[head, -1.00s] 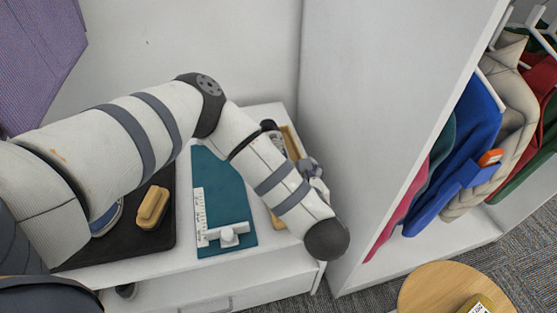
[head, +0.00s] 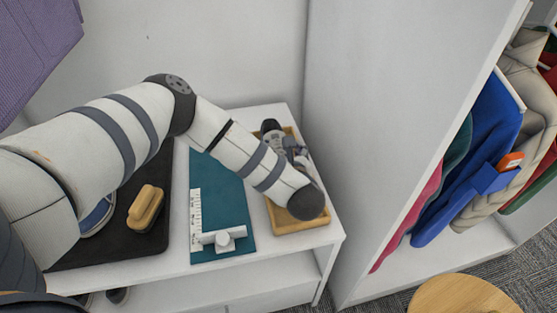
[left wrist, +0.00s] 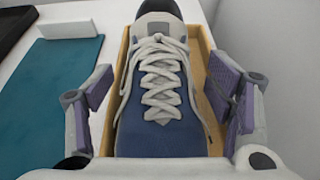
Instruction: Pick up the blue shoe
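The blue shoe (left wrist: 160,138) with pale grey laces lies in a shallow wooden tray (left wrist: 198,48) in the left wrist view. In the head view, part of the shoe (head: 272,134) shows in the tray (head: 300,226) at the right end of the bench; my left forearm hides much of it. My left gripper (left wrist: 160,92) is open, with one finger on each side of the shoe and gaps between fingers and shoe. In the head view the left gripper (head: 301,160) is mostly hidden behind the forearm. My right gripper is not in view.
A teal mat (head: 224,190) with a white measuring device (head: 222,238) lies left of the tray. A black mat (head: 120,246) holds a wooden brush (head: 146,208) and a partly hidden blue object (head: 98,217). A white panel (head: 375,120) stands right of the bench.

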